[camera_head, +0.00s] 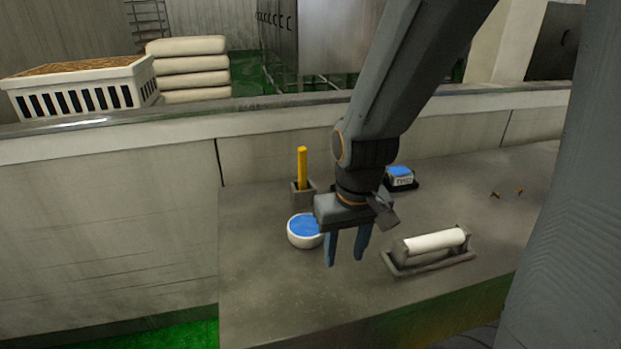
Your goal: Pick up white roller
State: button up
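The white roller (436,241) lies lengthwise in a grey cradle (432,265) on the grey worktop, right of my gripper. My gripper (345,262) points down with its two blue fingers spread apart and nothing visible between them. It is to the left of the roller and apart from it. How high its fingertips are above the worktop is hard to tell. The roller's top and front side show, and its lower part is hidden by the cradle.
A white bowl with blue contents (303,231) stands just left of my gripper. Behind it, a yellow stick (302,168) stands in a grey holder (303,193). A blue-topped block (400,176) sits on a black tray behind my wrist. Small orange bits (496,195) lie at right. The front-left worktop is clear.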

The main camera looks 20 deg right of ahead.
aim_at(458, 238)
jog(key=z, duration=0.45)
jog(key=k, duration=1.15)
jog(key=z, duration=1.45)
jog(key=i, duration=1.15)
jog(key=u, duration=1.05)
jog(key=i, duration=0.35)
jog(key=u, duration=0.3)
